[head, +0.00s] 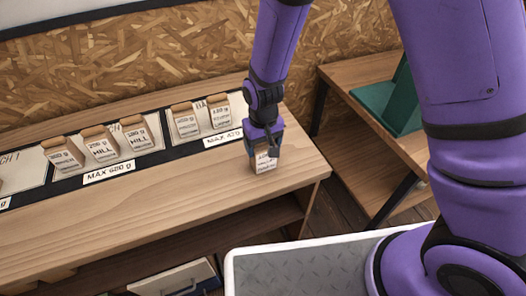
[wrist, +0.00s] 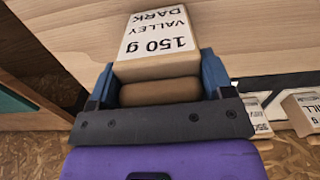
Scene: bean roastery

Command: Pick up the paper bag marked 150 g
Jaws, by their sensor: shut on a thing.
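The paper bag marked 150 g (wrist: 158,42) is a small tan bag with a white label that also reads VALLEY DARK. In the wrist view it sits between the two blue fingers of my gripper (wrist: 160,85), which touch its sides. In the head view my gripper (head: 265,145) points down at the right end of the wooden bench, shut on the bag (head: 265,164). The bag is upright. I cannot tell whether its base touches the bench top. My gripper hides its upper part in the head view.
Several labelled bags stand in trays along the bench's back, including one pair (head: 185,122) by the MAX 470 sign (head: 222,139). A shelf unit (head: 365,85) with a green object (head: 392,102) stands right.

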